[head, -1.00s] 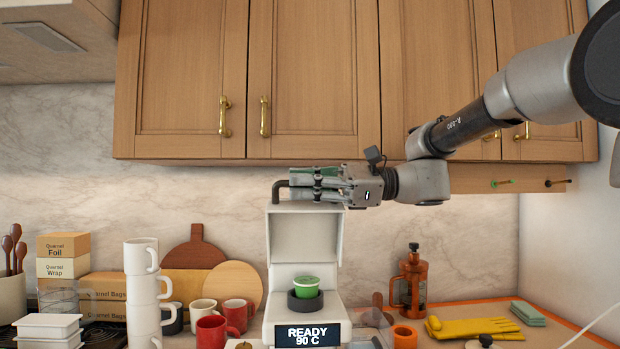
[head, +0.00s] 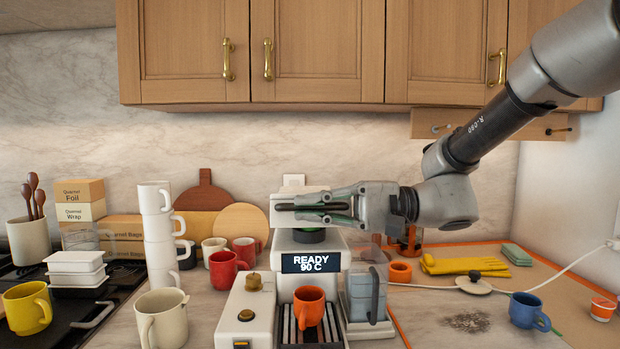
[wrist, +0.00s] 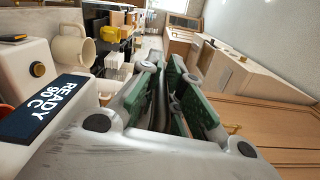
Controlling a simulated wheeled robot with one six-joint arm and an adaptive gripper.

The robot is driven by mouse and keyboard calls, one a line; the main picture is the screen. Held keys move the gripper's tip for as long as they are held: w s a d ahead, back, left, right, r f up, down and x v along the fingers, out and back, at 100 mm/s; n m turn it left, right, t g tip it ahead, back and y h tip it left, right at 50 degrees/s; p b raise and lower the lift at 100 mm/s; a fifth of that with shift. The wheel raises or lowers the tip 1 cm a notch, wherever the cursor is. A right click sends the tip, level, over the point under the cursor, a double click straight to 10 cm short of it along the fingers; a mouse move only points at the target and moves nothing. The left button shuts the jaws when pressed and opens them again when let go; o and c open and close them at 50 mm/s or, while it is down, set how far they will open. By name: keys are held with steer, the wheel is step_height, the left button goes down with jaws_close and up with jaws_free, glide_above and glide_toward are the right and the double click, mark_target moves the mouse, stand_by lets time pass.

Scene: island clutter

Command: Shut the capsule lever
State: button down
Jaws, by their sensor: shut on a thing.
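The white coffee machine (head: 295,240) stands at the middle of the counter, its display reading READY 90 C. The dark capsule lever (head: 284,207) sticks out left of the fingers at the lid's front. My gripper (head: 322,207) comes from the right and is shut on the lever. In the wrist view the green-padded fingers (wrist: 170,100) close around a dark bar. The lid hides most of the capsule.
An orange mug (head: 309,308) stands on the drip tray. A tall stack of white mugs (head: 158,240) and a cream mug (head: 162,318) stand to the left. A clear water tank (head: 366,295) is at the machine's right. Wooden cabinets (head: 320,50) hang above.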

steer(key=shift+s+f+n, duration=0.1)
steer(key=shift+f+n, duration=0.45)
steer(key=shift+f, duration=0.9)
steer(key=shift+s+f+n, duration=0.1)
steer(key=shift+f+n, duration=0.45)
steer(key=shift+f, duration=0.85)
steer(key=c, duration=1.6)
jaws_free()
steer(key=shift+c, duration=0.2)
steer(key=shift+o, duration=0.8)
steer(key=d, duration=1.2)
steer(key=shift+w, duration=0.1)
